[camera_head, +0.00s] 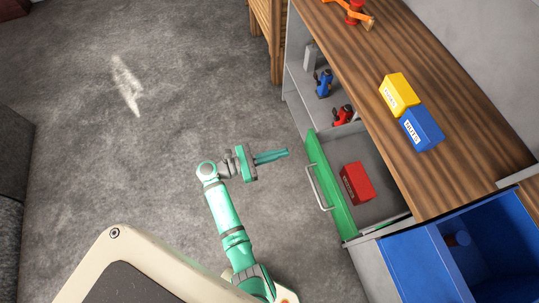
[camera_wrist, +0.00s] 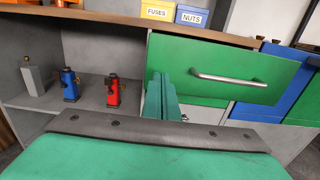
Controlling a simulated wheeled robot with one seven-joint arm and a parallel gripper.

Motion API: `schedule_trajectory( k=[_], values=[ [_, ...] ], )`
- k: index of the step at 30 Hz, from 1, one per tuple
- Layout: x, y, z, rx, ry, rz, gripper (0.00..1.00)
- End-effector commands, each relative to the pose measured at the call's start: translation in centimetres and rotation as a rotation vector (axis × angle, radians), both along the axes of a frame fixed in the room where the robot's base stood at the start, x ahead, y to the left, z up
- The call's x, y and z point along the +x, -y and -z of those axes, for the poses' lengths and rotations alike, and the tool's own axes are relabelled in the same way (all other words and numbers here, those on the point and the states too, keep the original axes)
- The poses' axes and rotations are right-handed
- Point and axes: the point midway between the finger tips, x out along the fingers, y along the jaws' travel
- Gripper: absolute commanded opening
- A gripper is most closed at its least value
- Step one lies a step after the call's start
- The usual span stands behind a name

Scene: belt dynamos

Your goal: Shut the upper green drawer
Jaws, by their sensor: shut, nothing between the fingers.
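The upper green drawer (camera_head: 329,181) stands pulled out from under the wooden worktop, with a red box (camera_head: 357,183) inside it. Its green front and metal handle (camera_head: 319,187) face my gripper (camera_head: 287,154). In the wrist view the drawer front (camera_wrist: 275,70) fills the upper right, with its bar handle (camera_wrist: 229,79). My gripper (camera_wrist: 161,84) is shut and empty. Its fingers point toward the drawer front near its left end in the wrist view.
A blue drawer (camera_head: 411,265) also stands open at the lower right. An open shelf holds a blue figure-like device (camera_head: 323,84) and a red one (camera_head: 342,115). A yellow box (camera_head: 397,95) and a blue box (camera_head: 421,130) sit on the worktop (camera_head: 455,170). The grey floor at left is clear.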

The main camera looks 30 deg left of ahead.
Motion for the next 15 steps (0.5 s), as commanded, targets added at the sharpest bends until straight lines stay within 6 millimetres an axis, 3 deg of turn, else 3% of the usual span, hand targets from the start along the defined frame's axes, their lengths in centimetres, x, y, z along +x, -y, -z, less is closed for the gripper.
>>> schedule_trajectory(
  k=[6, 15],
  values=[
    [2.8, 3.0, 0.0, 0.001, 0.001, 0.003, 0.00],
    [5.0, 5.1, 0.0, 0.001, 0.001, 0.002, 0.00]
  ],
)
